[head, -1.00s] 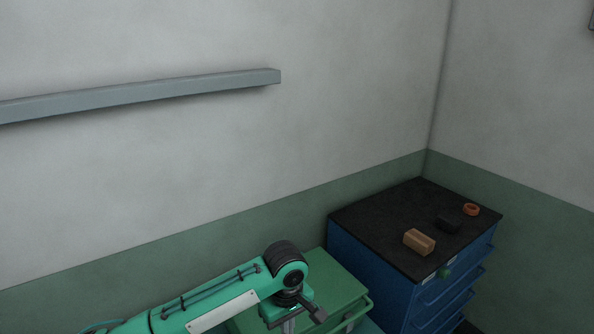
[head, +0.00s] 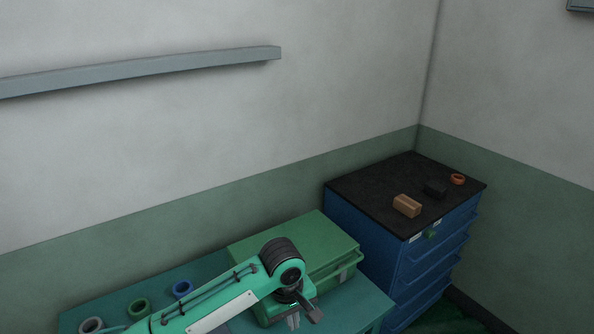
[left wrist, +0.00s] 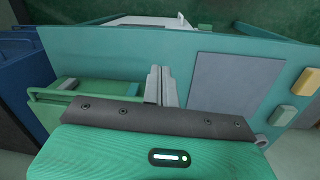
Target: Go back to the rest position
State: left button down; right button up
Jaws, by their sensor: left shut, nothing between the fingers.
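My left arm comes in from the lower left in the head view, over the teal table. My left gripper (head: 293,320) hangs at the lower edge, in front of the green box, with its tips cut close to the picture's bottom. In the left wrist view the two grey fingers (left wrist: 159,86) are together with nothing between them. The green box (head: 295,243) has a closed lid and a handle in the head view. My right gripper is in neither view.
A blue cabinet (head: 405,262) stands right, with a tan block (head: 407,206), a black block (head: 435,189) and an orange ring (head: 457,179) on top. A grey mat (left wrist: 236,85) lies on the table.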

pick_arm(q)
jog(key=s+a+f+m+t+h, duration=0.25)
jog(key=s+f+m, duration=0.2)
jog(key=s, duration=0.65)
jog(key=s+a+f+m+y, duration=0.1)
jog(key=s+a+f+y, duration=0.1)
jog(key=s+a, duration=0.65)
jog(key=s+a+f+m+y, duration=0.1)
jog(key=s+a+f+m, duration=0.15)
jog(key=s+a, duration=0.6)
jog(key=s+a+f+x, duration=0.1)
jog(key=s+a+x, duration=0.15)
jog(key=x, duration=1.25)
jog(key=s+a+x, duration=0.1)
jog(key=s+x, duration=0.2)
jog(key=x, duration=1.3)
jog(key=s+a+f, duration=0.1)
jog(key=s+f, duration=0.8)
jog(key=f, duration=0.1)
jog(key=s+a+f+g+b, duration=0.1)
jog(key=s+a+f, duration=0.1)
jog(key=s+f, duration=0.8)
jog(key=shift+a, duration=0.25)
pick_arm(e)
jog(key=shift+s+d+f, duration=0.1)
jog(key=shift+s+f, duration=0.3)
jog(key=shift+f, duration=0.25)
